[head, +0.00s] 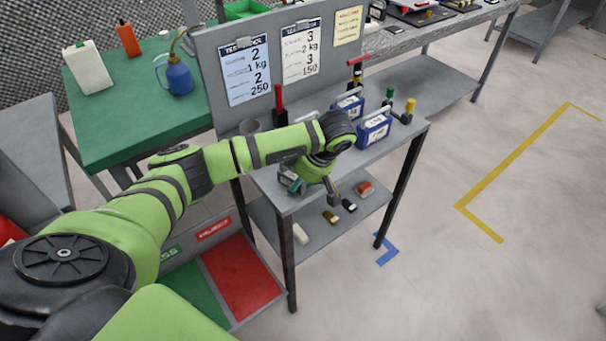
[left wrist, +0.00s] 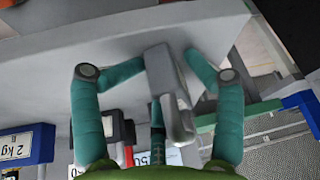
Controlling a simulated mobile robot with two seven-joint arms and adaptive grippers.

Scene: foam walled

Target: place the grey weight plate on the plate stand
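My left gripper (head: 313,190) is over the near left corner of the grey bench top (head: 350,160). In the left wrist view its teal fingers (left wrist: 165,65) bend in around a grey piece, which I take for the grey weight plate (left wrist: 168,85). It shows nearly edge-on and tilted, and its far side is hidden. In the head view the piece shows only in part beside the fingers. I cannot pick out the plate stand with certainty. My right gripper is in neither view.
Two labelled blue boxes (head: 374,131) stand on the bench, near yellow- and green-topped pieces (head: 408,112). Red-handled clamps (head: 279,104) stand towards the back panel (head: 212,55). A lower shelf (head: 318,232) holds small items. Open floor (head: 500,260) lies to the right.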

